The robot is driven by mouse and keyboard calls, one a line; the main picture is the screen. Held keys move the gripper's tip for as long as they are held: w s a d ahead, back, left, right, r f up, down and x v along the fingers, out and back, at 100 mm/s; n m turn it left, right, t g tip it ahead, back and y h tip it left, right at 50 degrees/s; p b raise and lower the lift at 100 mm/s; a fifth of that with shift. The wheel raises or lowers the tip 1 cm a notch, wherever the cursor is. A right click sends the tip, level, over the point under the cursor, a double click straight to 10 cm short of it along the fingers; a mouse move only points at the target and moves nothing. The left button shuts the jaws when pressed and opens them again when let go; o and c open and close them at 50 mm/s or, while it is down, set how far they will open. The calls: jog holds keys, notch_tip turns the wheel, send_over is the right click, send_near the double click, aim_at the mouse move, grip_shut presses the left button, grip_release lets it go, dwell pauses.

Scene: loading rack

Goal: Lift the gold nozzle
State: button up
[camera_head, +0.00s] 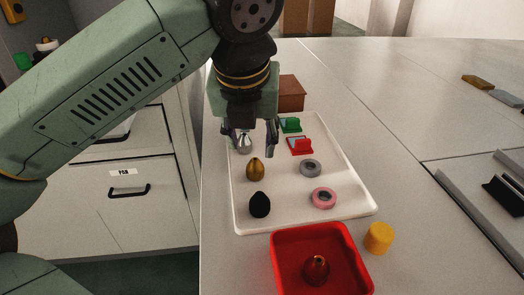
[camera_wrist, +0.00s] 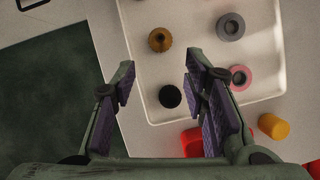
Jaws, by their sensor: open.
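The gold nozzle (camera_head: 255,170) stands upright on the white tray (camera_head: 290,215), behind the black nozzle (camera_head: 260,206) and in front of a silver nozzle (camera_head: 243,143). My gripper (camera_head: 251,148) is open and empty, pointing down above the left back part of the tray. In the wrist view the gold nozzle (camera_wrist: 160,40) is beyond my open fingertips (camera_wrist: 160,72), roughly in line with the gap between them and apart from both. The black nozzle (camera_wrist: 170,96) shows between the fingers in that view.
A grey ring (camera_head: 310,168), a pink ring (camera_head: 323,197), and green (camera_head: 290,125) and red (camera_head: 300,146) pieces sit on the tray's right side. A red bin (camera_head: 280,264) with a reddish nozzle (camera_head: 316,268) stands in front, beside a yellow cylinder (camera_head: 379,238). The table right of the tray is largely clear.

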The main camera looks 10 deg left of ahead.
aim_at(254, 161)
jog(key=p+x, duration=0.1)
jog(key=x, duration=0.4)
jog(key=shift+w+f, duration=0.1)
jog(key=shift+f, duration=0.05)
jog(key=shift+p+x, duration=0.95)
jog(key=shift+x, duration=1.65)
jog(key=shift+w+a, duration=0.1)
jog(key=shift+w, duration=0.1)
jog(key=c, duration=0.9)
